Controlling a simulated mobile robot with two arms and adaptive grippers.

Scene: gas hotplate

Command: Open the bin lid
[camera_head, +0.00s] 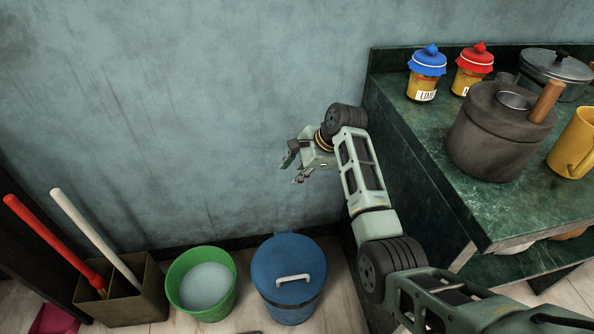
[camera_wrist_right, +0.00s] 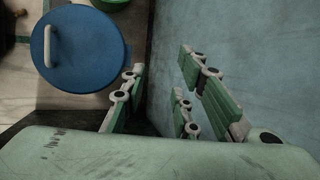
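The blue bin (camera_head: 291,312) stands on the floor against the wall, with its round blue lid (camera_head: 270,272) shut on top. A white bar handle (camera_head: 293,280) sits on the lid. The lid (camera_wrist_right: 95,52) and handle (camera_wrist_right: 47,46) also show at the upper left of the right wrist view. My right gripper (camera_head: 295,163) is above and behind the bin near the wall, apart from the lid. In the right wrist view its fingers (camera_wrist_right: 160,92) are spread with nothing between them. My left gripper is in neither view.
A green bucket (camera_head: 232,287) with pale contents stands left of the bin. Beyond it is a brown box (camera_head: 140,305) holding a red-handled and a white-handled tool. A dark green counter (camera_head: 425,130) with jars and pots stands right of the bin.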

